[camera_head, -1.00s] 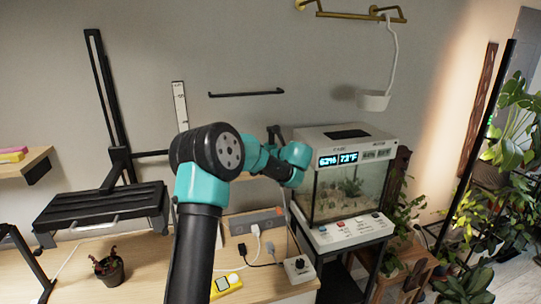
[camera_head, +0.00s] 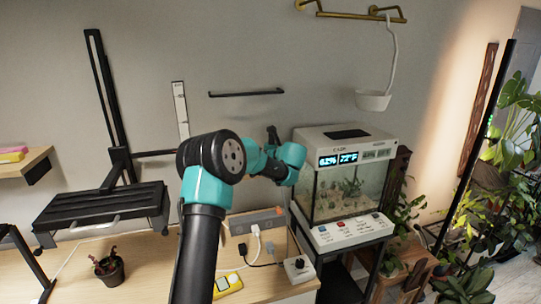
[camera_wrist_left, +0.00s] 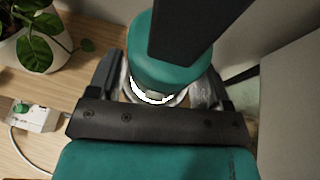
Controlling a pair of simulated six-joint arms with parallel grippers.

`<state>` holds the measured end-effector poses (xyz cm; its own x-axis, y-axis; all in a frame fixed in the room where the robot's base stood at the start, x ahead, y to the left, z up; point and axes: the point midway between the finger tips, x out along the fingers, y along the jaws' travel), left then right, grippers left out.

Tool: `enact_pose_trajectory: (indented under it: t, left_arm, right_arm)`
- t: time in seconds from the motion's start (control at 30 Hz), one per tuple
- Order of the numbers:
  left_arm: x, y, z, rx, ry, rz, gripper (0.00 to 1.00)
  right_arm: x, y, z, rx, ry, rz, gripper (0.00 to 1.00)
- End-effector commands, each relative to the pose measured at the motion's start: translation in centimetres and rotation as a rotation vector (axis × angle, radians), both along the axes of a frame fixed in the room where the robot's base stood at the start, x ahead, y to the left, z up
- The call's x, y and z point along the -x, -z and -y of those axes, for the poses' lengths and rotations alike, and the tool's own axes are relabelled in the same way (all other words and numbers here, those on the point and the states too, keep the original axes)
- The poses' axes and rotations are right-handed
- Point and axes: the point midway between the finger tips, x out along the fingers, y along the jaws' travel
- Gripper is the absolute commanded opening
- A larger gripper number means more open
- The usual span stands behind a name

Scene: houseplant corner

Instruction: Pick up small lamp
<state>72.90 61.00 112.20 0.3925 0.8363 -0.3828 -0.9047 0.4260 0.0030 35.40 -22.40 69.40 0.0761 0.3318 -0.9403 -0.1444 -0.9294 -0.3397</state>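I cannot make out the small lamp for certain in either view. In the left wrist view, the two grey fingers of my left gripper (camera_wrist_left: 155,88) stand apart on either side. Behind the gap between them is a teal and black part that looks like an arm link, with a bright white ring (camera_wrist_left: 150,97) at its lower edge. I cannot tell what the ring belongs to, or see anything gripped. In the head view one of my black and teal arms rises from the bottom centre and bends right; its gripper is hidden. My right gripper does not show.
An aquarium (camera_head: 345,190) stands right of the arm. The desk (camera_head: 140,285) holds a small pot (camera_head: 108,270), a yellow device (camera_head: 227,287), a power strip (camera_head: 256,222) and a white knob box (camera_head: 299,268). A leafy plant (camera_wrist_left: 38,35) and a white box (camera_wrist_left: 35,118) show in the wrist view.

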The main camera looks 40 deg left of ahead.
Motion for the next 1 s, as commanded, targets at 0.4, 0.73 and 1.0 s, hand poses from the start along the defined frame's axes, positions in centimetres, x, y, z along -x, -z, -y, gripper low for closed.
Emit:
enact_pose_trajectory:
  t: [0.4, 0.73, 1.0]
  left_arm:
    - [0.0, 0.0, 0.0, 0.000, 0.000, 0.000, 0.32]
    - [0.0, -0.2, 0.0, -0.001, 0.000, 0.001, 0.29]
    - [0.0, -2.1, 0.0, -0.001, 0.000, 0.002, 0.29]
  right_arm:
    - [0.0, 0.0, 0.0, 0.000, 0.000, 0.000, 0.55]
    - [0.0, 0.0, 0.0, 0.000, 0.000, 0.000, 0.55]
    - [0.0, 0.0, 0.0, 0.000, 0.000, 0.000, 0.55]
